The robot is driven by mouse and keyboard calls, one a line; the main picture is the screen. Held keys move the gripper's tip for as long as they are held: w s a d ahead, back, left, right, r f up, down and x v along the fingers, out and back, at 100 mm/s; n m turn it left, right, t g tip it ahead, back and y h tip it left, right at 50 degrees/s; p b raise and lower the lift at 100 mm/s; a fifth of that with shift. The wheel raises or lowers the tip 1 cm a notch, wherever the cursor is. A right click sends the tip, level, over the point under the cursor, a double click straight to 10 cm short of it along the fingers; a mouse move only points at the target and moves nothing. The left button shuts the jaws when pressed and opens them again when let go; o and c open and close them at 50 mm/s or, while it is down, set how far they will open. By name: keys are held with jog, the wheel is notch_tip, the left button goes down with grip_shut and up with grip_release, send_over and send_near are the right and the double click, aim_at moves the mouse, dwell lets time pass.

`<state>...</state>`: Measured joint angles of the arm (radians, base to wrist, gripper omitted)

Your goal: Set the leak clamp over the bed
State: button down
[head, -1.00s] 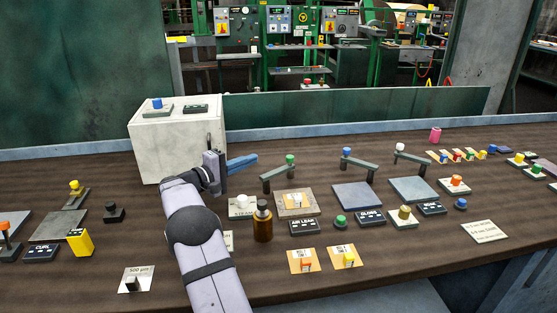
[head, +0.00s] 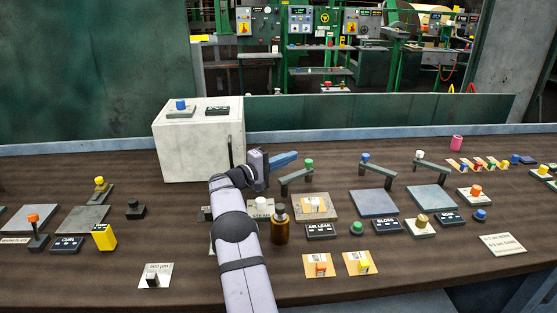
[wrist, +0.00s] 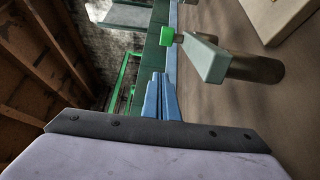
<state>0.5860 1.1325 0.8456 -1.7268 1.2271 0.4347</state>
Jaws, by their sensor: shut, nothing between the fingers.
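The leak clamp is a grey bar (head: 297,178) with a green knob (head: 309,163) at its raised end, behind the AIR LEAK label (head: 321,231). The bed (head: 330,213) is a square tan plate in front of it, with a white and orange piece on top. The bar stands behind the bed, apart from its middle. My gripper (head: 292,156) has blue fingers, shut and empty, just left of the green knob. In the wrist view my fingers (wrist: 160,82) are together, and the green knob (wrist: 166,36) and grey bar (wrist: 208,60) lie beyond them.
A white box (head: 190,155) stands left of my gripper. A brown bottle (head: 280,228) stands close to my arm, left of the bed. Two similar bars (head: 378,169) (head: 432,167) with blue and white knobs stand to the right.

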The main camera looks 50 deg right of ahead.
aim_at(307, 165)
jog(key=shift+x, duration=1)
jog(key=shift+s+a+p, duration=0.45)
jog(key=shift+s+a, duration=0.1)
jog(key=shift+s, duration=0.3)
jog(key=shift+s+a+p, duration=0.4)
jog(key=shift+s+a, duration=0.15)
jog(key=shift+s, duration=0.3)
jog(key=s+b, duration=0.1)
jog(key=b, duration=0.2)
jog(key=shift+f, duration=0.3)
jog(key=m+g, duration=0.1)
jog(key=s+g+b, duration=0.1)
jog(key=shift+r+m+g+y, duration=0.25)
jog(key=shift+m+g+y, duration=0.05)
jog(key=shift+m+y, duration=0.1)
jog(key=shift+s+a+m+g+y+b, duration=0.25)
jog(key=shift+s+m+g+y, duration=0.3)
jog(key=shift+g, duration=0.35)
jog(key=shift+w, duration=0.2)
